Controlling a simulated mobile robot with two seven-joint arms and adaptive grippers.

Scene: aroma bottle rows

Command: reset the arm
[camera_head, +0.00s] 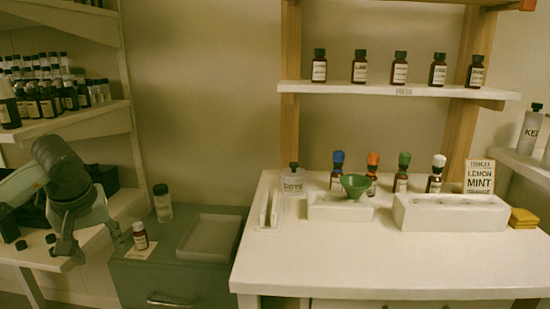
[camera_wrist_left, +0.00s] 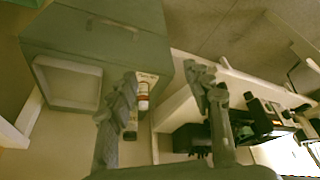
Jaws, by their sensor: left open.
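My left gripper (camera_head: 94,246) is at the left of the head view, over the edge of the left white table. Its jaws point down and are open, with nothing held between them. In the left wrist view the two fingers of the gripper (camera_wrist_left: 160,88) stand apart. A small brown bottle with a white label (camera_head: 140,236) stands on the grey cabinet, just right of the gripper and apart from it. A bottle (camera_wrist_left: 143,91) also shows beyond the fingers in the left wrist view. My right gripper is in neither view.
The grey cabinet (camera_head: 205,283) carries a shallow tray (camera_head: 187,250) and a clear bottle (camera_head: 162,204). The white table (camera_head: 330,271) holds a green funnel (camera_head: 355,184), several colour-capped bottles and a sign (camera_head: 480,177). A shelf (camera_head: 300,87) holds more bottles. The table's front is clear.

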